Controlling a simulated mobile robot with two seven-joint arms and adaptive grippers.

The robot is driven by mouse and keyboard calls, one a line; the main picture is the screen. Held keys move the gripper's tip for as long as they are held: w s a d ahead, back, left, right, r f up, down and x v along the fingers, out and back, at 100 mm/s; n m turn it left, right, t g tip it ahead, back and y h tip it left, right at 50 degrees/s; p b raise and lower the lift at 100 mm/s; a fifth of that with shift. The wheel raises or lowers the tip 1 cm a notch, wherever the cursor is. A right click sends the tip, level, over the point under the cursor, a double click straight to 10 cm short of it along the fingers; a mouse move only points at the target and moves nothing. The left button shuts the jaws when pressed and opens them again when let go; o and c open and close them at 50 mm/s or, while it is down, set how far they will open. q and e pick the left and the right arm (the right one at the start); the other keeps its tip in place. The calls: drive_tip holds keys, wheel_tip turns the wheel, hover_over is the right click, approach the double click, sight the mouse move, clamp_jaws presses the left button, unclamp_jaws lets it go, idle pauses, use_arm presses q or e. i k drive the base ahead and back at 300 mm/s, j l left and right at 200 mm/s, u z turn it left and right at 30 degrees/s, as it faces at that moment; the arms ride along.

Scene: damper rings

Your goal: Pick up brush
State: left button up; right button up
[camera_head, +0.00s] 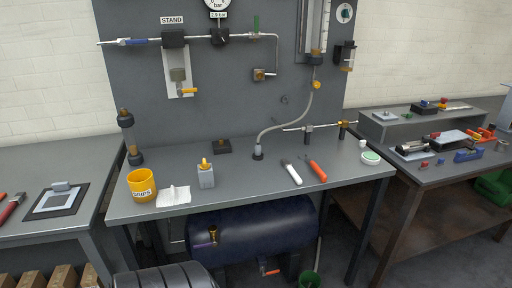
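A slim tool with a black middle and pale ends (291,172) lies on the grey middle bench, right of its centre. It looks like the brush, but it is too small to be sure. An orange-handled tool (317,171) with a thin dark tip lies close on its right, the two apart. Neither of my grippers is in view. Nothing touches the tools.
A hose (284,124) rises behind. The bench front before the tools is clear.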

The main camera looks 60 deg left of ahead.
sight(287, 165)
drive_tip(key=u, duration=1.65)
